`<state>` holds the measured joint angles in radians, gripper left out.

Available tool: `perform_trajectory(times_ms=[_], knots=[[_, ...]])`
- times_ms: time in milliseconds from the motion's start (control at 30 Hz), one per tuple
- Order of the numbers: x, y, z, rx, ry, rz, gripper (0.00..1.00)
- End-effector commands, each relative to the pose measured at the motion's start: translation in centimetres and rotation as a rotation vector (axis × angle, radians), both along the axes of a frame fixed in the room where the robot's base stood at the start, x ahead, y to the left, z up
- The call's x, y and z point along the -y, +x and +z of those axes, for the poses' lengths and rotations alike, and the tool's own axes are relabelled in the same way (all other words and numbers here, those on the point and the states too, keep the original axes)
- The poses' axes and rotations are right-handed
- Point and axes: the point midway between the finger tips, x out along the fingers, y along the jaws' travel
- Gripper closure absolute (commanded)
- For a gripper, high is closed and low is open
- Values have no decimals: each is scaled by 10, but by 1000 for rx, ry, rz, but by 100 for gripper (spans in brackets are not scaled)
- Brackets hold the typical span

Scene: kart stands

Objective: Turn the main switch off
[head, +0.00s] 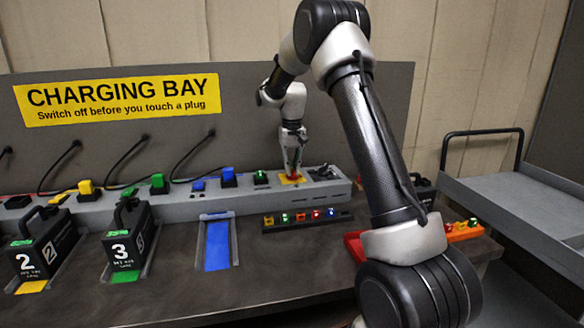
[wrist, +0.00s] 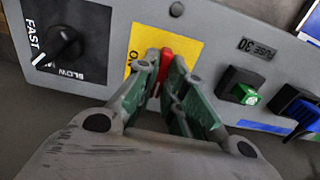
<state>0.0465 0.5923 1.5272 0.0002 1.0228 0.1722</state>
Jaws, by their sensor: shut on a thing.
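The main switch is a red lever (wrist: 165,62) on a yellow plate (wrist: 146,42) in the wrist view. In the head view the yellow plate (head: 291,179) is at the right part of the grey charging rail. My gripper (wrist: 170,75) is shut on the red lever, with a finger on each side of it. It also shows in the head view (head: 293,172), pointing down at the plate. Part of the plate's lettering is hidden by the fingers, so I cannot tell the lever's position from it.
A black FAST/SLOW knob (wrist: 65,42) and a green-lit fuse (wrist: 243,93) flank the switch. Batteries marked 2 (head: 41,250) and 3 (head: 126,243) stand in front of the rail, left of an empty blue bay (head: 217,245). A grey cart (head: 520,203) stands at right.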

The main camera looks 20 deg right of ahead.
Motion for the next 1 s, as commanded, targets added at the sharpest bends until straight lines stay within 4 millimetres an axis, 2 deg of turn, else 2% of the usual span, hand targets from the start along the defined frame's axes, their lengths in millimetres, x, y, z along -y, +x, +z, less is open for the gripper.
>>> perform_trajectory(times_ms=[567, 600, 700, 1000], knots=[[0, 1, 2, 5, -1, 36, 100], [0, 1, 2, 5, -1, 36, 87], [0, 1, 1, 4, -1, 35, 68], [0, 0, 1, 2, 0, 34, 67]])
